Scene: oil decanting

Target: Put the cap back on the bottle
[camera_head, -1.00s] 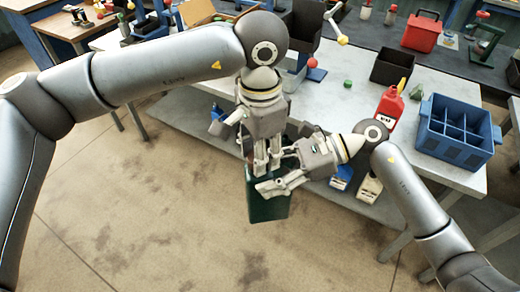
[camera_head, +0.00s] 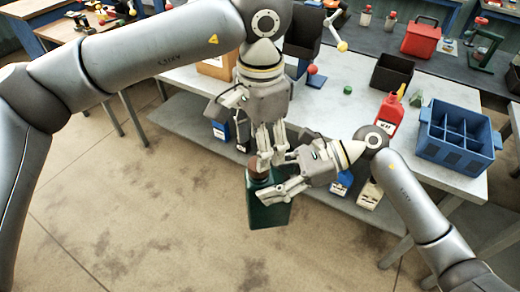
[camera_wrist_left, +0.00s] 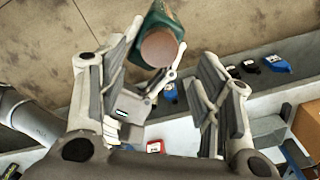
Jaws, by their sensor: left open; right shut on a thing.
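The dark green bottle (camera_head: 270,208) hangs above the floor in front of the table, slightly tilted in the head view. My right gripper (camera_head: 279,175) is shut on it near its upper part. A round brown cap (camera_head: 258,168) sits at the bottle's top; it also shows from above in the left wrist view (camera_wrist_left: 158,47), with green bottle (camera_wrist_left: 160,20) around it. My left gripper (camera_head: 268,153) is open just above the cap, its fingers partly covering the bottle's top. In the left wrist view nothing is held between its spread fingers. Whether the cap is fully seated is unclear.
The table (camera_head: 330,105) behind carries a red bottle (camera_head: 389,112), a blue divided crate (camera_head: 455,150), a black bin (camera_head: 391,72) and a small green block (camera_head: 347,90). Several containers stand on the lower shelf (camera_head: 315,200). The floor in front is clear.

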